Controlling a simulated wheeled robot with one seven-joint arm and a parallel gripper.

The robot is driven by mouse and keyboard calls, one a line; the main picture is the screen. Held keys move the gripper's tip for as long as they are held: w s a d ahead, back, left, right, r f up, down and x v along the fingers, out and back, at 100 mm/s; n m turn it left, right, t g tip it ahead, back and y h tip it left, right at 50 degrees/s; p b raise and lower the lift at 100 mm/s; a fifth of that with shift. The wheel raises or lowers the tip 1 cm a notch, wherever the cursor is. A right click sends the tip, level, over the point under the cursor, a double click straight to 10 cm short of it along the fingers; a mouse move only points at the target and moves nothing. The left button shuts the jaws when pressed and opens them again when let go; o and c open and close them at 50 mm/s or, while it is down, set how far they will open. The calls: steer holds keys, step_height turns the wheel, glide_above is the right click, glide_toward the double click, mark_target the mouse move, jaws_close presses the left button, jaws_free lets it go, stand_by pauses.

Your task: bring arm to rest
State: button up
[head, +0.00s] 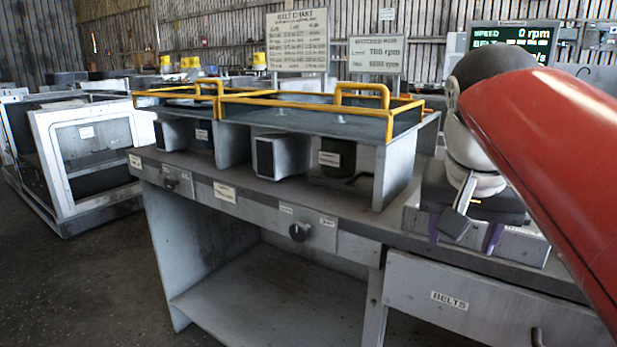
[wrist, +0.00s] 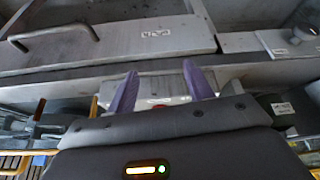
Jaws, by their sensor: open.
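My gripper (head: 464,243) hangs fingers-down over the right part of the grey workbench (head: 350,220), close to its front edge. Its two purple fingers stand apart with nothing held between them; they also show in the wrist view (wrist: 160,70). A low grey block (head: 530,245) sits on the bench beside and behind the fingers. In the wrist view, a pale surface with a small red spot (wrist: 158,106) shows between the fingers, partly hidden by the gripper body. I cannot tell whether the fingertips touch anything. My red arm link covers the right of the head view.
A shelf with yellow rails (head: 300,98) stands on the bench to the left. Dark knobs (head: 299,232) stick out of the bench front. A shut drawer labelled BELTS (head: 480,305) lies below my gripper. A display (head: 513,40) reads 0 rpm.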

steer(key=s+a+f+n, duration=0.1)
steer(key=s+f, duration=0.2)
steer(key=f, duration=0.4)
steer(key=s+a+f+n+t+y, duration=0.1)
steer(key=s+a+f+n, duration=0.1)
steer(key=f, duration=0.5)
steer(key=s+a+f+n+y, duration=0.1)
steer(key=s+f+n, duration=0.1)
steer(key=s+f, duration=0.2)
step_height(320, 180, down, 4)
steer(key=shift+a+r, duration=0.15)
steer(key=shift+a, duration=0.2)
